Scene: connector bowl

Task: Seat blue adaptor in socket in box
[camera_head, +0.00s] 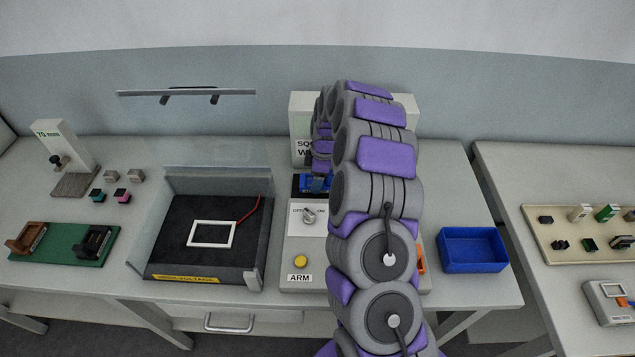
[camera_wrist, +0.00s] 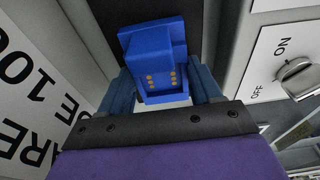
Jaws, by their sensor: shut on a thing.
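The blue adaptor (camera_wrist: 152,50) is between the two fingers of my gripper (camera_wrist: 160,78) in the wrist view. It is blocky, with small gold contacts on the face toward the camera. My gripper is shut on it. In the head view the adaptor (camera_head: 313,184) shows as a small blue patch at the dark recess of the grey box (camera_head: 293,237), partly hidden by my arm. A black area (camera_wrist: 145,10) lies behind the adaptor in the wrist view. The socket itself is hidden, and I cannot tell whether the adaptor touches it.
The box has an OFF/ON knob (camera_head: 309,216), also in the wrist view (camera_wrist: 298,75), and a yellow button (camera_head: 300,262). A clear-walled black tray (camera_head: 160,255) stands left, an empty blue bin (camera_head: 473,262) right. A lettered upright panel (camera_head: 301,128) rises behind.

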